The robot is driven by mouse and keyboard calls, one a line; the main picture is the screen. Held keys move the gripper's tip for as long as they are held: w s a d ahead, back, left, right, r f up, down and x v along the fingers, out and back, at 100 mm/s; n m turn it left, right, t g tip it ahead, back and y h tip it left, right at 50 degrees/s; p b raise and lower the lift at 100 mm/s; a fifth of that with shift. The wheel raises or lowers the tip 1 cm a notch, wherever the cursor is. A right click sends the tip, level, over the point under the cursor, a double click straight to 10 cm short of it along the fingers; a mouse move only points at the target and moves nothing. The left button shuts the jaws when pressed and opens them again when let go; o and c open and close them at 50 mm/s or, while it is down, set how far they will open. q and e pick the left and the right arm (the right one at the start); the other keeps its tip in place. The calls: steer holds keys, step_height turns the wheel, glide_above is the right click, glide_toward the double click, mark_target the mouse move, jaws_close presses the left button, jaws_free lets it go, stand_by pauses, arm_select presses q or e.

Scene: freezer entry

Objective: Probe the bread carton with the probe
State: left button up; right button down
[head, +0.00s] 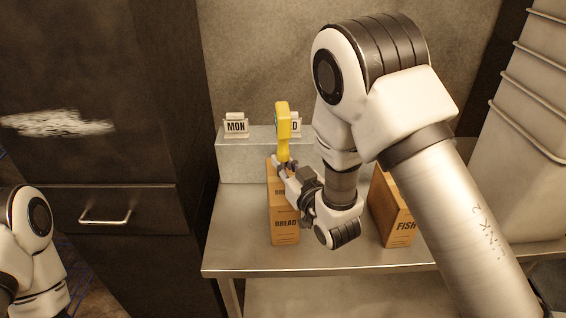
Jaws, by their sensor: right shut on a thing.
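The probe (283,130) has a yellow body and stands roughly upright. My right gripper (284,168) is shut on its lower part, above the bread carton. The bread carton (285,232) is a brown box labelled BREAD, standing on the steel table. The gripper hides part of the carton's top, and the probe's tip cannot be seen, so I cannot tell whether it touches the carton. My left arm shows at the lower left edge, but its gripper is out of view.
A carton labelled FISH (404,228) stands to the right, partly behind my right arm. The steel table (228,240) is bare at front left. Stacked bins (520,150) stand at right.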

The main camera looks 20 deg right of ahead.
mark_target(283, 151)
steer(key=shift+f, duration=0.35)
stand_by(0.4)
stand_by(1.9)
steer(key=shift+r+p, duration=2.55)
steer(key=shift+r, duration=1.55)
steer(key=shift+f, duration=0.15)
